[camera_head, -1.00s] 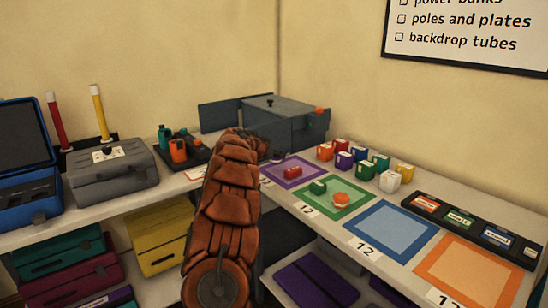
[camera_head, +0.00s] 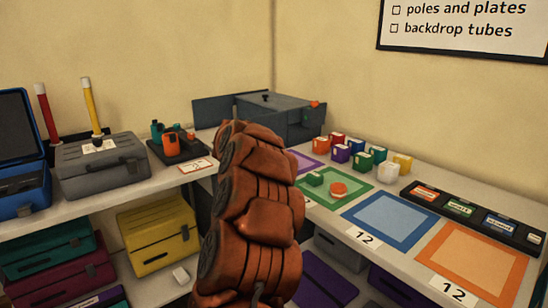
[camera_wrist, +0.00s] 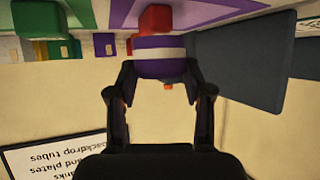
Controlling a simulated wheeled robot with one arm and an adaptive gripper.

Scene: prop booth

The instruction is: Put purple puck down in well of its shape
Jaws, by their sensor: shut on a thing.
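The purple puck (camera_wrist: 160,55), with a white band, is between the fingers of my gripper (camera_wrist: 160,78) in the wrist view, which looks upside down. The gripper is shut on it. A red block (camera_wrist: 155,18) shows just beyond the puck, near a purple-bordered mat (camera_wrist: 193,10); I cannot tell whether they touch. In the head view my arm hides the gripper and the puck. I cannot make out a well of the puck's shape in either view.
A green-bordered mat (camera_head: 347,204) holds a green block (camera_head: 314,179) and an orange round piece (camera_head: 338,188). Blue (camera_head: 430,200) and orange (camera_head: 425,264) mats are bare. Several coloured blocks stand behind them. A black labelled tray (camera_head: 410,194) lies right; a grey box (camera_head: 300,122) stands in the corner.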

